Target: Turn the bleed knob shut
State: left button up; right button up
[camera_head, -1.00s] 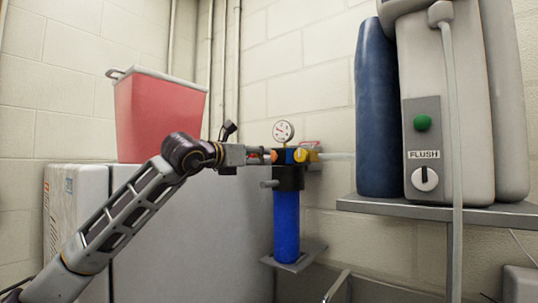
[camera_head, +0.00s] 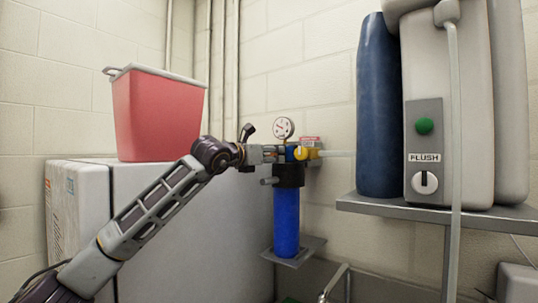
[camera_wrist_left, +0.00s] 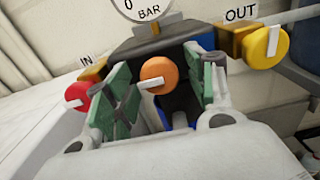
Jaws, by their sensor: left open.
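The filter head (camera_head: 290,172) sits on a blue cylinder (camera_head: 286,222) by the wall. In the left wrist view an orange knob (camera_wrist_left: 160,70) with a white pointer faces me at its middle, between a red knob (camera_wrist_left: 77,95) marked IN and a yellow knob (camera_wrist_left: 269,48) marked OUT. No bleed label shows. The orange knob's pointer points left and slightly down. My left gripper (camera_wrist_left: 157,84) is open, its green-padded fingers on either side of the orange knob with gaps. In the head view my left gripper (camera_head: 270,153) covers that knob; the yellow knob (camera_head: 301,153) shows beside it.
A pressure gauge (camera_head: 283,128) stands above the filter head. A grey shelf (camera_head: 430,209) at the right carries a blue bottle (camera_head: 378,110) and a machine with a FLUSH dial (camera_head: 424,182). A red bin (camera_head: 158,115) sits on a grey cabinet (camera_head: 190,225) behind my arm.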

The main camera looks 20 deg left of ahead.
pick_arm(q)
jog(key=shift+c, duration=0.2)
jog(key=c, duration=1)
